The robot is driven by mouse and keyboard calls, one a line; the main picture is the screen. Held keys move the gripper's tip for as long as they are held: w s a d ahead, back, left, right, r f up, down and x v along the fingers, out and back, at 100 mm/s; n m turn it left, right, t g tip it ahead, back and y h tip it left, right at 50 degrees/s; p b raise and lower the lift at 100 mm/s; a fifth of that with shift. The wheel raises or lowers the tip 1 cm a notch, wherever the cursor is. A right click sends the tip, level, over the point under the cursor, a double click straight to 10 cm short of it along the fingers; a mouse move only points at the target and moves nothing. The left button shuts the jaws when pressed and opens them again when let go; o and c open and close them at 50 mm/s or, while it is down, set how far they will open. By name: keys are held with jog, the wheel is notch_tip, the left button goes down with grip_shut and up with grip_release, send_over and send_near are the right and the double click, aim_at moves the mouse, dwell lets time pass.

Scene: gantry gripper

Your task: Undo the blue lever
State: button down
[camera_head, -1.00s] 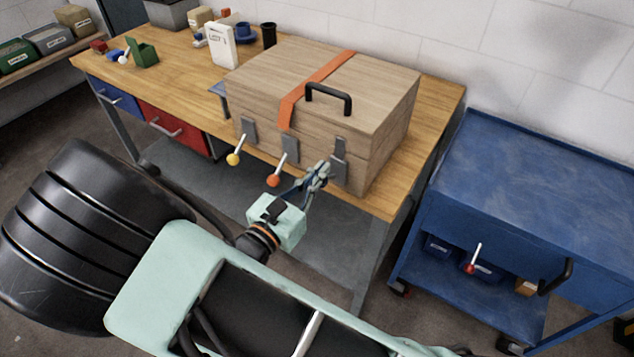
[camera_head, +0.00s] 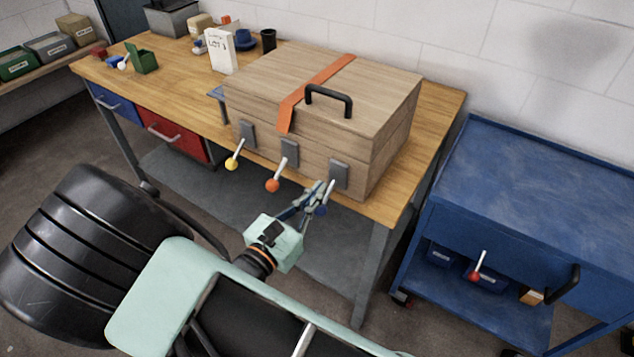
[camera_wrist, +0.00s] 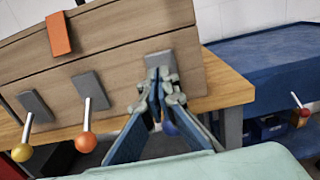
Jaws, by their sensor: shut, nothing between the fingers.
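The blue lever's ball (camera_head: 321,210) shows at the front of the wooden box (camera_head: 300,110), below the right grey latch plate (camera_head: 339,174). Its rod slants down and outward from the plate, like the other two levers. My gripper (camera_head: 318,188) is shut and empty, right at the blue lever and in front of the plate. In the wrist view the fingertips (camera_wrist: 160,82) lie before the right plate (camera_wrist: 160,59), and the blue ball (camera_wrist: 170,129) shows behind the fingers. The fingers hide much of the rod, so I cannot tell whether they touch it.
A yellow-ball lever (camera_head: 232,164) and an orange-ball lever (camera_head: 273,185) slant down to the left. An orange strap (camera_head: 318,88) and a black handle (camera_head: 329,98) are on the lid. A blue cart (camera_head: 540,200) stands right of the workbench (camera_head: 400,208).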

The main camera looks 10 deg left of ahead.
jog(key=v, duration=0.8)
jog(key=shift+r+p, duration=0.3)
jog(key=shift+p, duration=0.15)
